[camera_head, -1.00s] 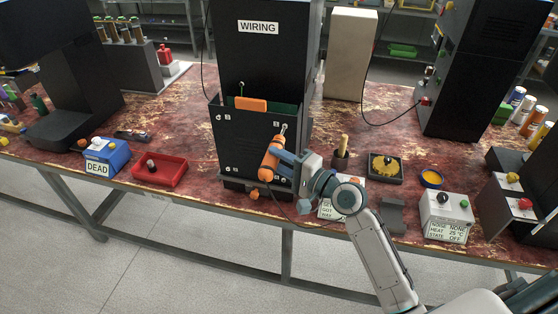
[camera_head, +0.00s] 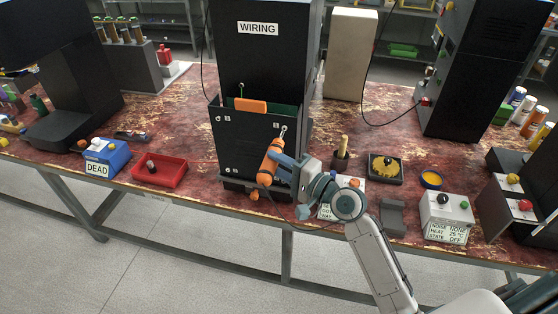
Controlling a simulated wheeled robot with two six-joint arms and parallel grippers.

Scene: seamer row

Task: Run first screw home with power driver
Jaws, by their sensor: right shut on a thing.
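The black cabinet (camera_head: 256,70) labelled WIRING stands at the middle of the bench, with a black front panel (camera_head: 240,150) on its lower half. Screw spots show at the panel's left corners and near its upper right corner. An orange power driver (camera_head: 269,165) is upright in front of the panel's right side, its bit pointing up at the upper right corner. I cannot tell whether the bit touches a screw. My right gripper (camera_head: 281,168) is shut on the driver. My left gripper is not in view.
A red tray (camera_head: 160,171) and a blue box labelled DEAD (camera_head: 106,157) sit to the left. The bench's front edge runs below.

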